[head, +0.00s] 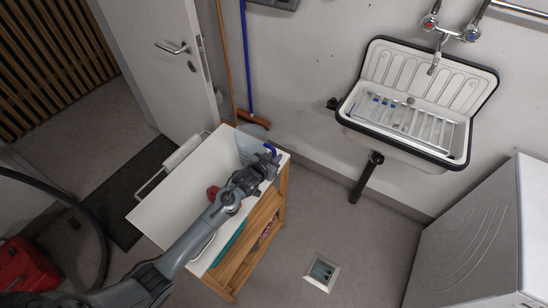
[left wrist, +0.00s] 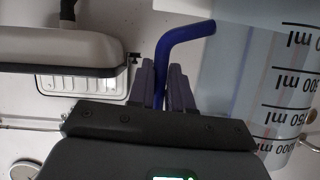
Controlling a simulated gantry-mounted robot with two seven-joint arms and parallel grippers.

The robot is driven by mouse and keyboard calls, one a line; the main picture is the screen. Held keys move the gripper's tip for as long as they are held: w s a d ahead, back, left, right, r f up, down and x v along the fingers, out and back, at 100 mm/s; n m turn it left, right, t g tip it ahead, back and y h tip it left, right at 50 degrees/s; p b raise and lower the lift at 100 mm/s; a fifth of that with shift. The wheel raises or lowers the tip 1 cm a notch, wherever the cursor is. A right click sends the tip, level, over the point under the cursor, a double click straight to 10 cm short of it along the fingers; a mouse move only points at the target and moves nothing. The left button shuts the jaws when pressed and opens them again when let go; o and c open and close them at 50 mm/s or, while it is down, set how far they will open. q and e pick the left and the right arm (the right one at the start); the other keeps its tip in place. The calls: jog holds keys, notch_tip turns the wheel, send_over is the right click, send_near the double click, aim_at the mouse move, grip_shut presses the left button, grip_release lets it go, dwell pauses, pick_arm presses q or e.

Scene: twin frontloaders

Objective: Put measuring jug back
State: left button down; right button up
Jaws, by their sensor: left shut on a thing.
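The measuring jug (left wrist: 290,90) is translucent, with black ml marks that appear upside down in the left wrist view. Its blue handle (left wrist: 185,35) runs between the fingers of my left gripper (left wrist: 164,85), which is shut on it. In the head view, my left gripper (head: 262,167) is over the far right end of the white-topped cart (head: 165,208). The blue handle (head: 270,149) shows at its tip and the pale jug body (head: 248,147) is just beside it, partly hidden. I cannot tell whether the jug touches the cart top. My right gripper is not in view.
A small red object (head: 213,192) is on the cart beside my left arm. A wall sink (head: 410,115) with a rack hangs to the right. Brooms (head: 229,60) lean behind the cart. A white appliance (head: 480,240) stands at right. Floor between is clear, except a drain (head: 321,271).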

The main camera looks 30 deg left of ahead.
pick_arm(q)
jog(key=shift+f, duration=0.1)
jog(key=c, duration=1)
grip_release()
jog(key=shift+c, duration=0.2)
jog(key=shift+s+r, duration=0.25)
jog(key=shift+s, duration=0.1)
jog(key=a+v, duration=0.1)
jog(key=v, duration=0.9)
jog(key=s+d+f+g, duration=0.1)
jog(key=s+d+g, duration=0.2)
jog(key=s, duration=0.6)
jog(key=s+d+m+g+h, duration=0.1)
jog(key=s+d+g, duration=0.2)
jog(key=s, duration=0.6)
jog(key=s+d+f+m+g, duration=0.1)
jog(key=s+d+g, duration=0.2)
jog(key=s+d, duration=0.3)
jog(key=s, duration=0.3)
jog(key=shift+s+d+f+g+p, duration=0.35)
jog(key=shift+s+d+f+g, duration=0.05)
